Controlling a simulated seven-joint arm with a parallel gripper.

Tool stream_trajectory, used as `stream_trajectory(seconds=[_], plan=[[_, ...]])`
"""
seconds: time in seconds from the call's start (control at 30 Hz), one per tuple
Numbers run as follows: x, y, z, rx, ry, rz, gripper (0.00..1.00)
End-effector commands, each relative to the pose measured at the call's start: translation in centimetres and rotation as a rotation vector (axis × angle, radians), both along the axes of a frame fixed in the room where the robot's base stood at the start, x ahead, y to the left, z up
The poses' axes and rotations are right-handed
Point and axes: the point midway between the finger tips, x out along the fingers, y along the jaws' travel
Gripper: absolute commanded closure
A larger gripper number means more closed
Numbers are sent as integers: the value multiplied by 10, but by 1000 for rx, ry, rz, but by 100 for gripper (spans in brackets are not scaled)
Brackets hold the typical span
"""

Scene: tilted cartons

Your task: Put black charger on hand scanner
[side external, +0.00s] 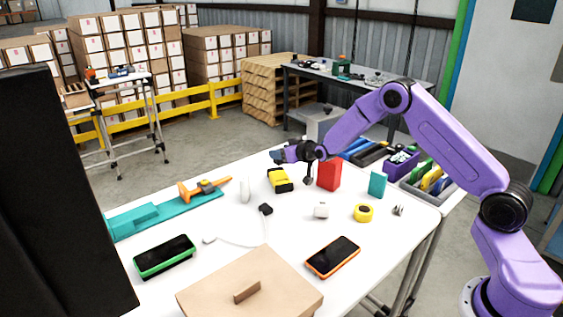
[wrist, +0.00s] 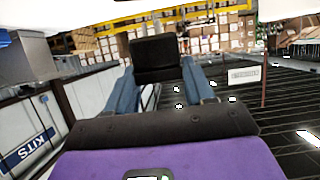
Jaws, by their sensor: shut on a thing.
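My gripper (side external: 278,156) is above the far side of the white table in the side external view, with its fingers pointing left. In the wrist view its two blue fingers (wrist: 178,84) are shut on a black block (wrist: 155,58), which looks like the black charger. In the side external view the held block is too small and dark to make out. A yellow and black device (side external: 280,180), which looks like the hand scanner, lies on the table just below my gripper. My gripper and the block are apart from it.
A red box (side external: 329,174) stands close to the right of the yellow device. A small black plug (side external: 265,209) with a white cable lies nearer. A white cylinder (side external: 244,190) and an orange tool (side external: 205,188) are to the left. A cardboard box (side external: 250,290) stands in front.

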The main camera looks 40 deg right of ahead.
Motion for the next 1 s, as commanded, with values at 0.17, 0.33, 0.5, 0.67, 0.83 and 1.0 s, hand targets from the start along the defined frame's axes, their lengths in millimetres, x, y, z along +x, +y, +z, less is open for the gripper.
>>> stream_trajectory(seconds=[0.17, 0.33, 0.5, 0.67, 0.83, 1.0], plan=[[8, -1, -10, 0, 0, 0, 78], [6, 0, -33, 0, 1, 0, 78], [7, 0, -38, 0, -1, 0, 78], [7, 0, -38, 0, -2, 0, 78], [7, 0, -41, -1, -1, 1, 78], [6, 0, -41, 0, -1, 1, 22]])
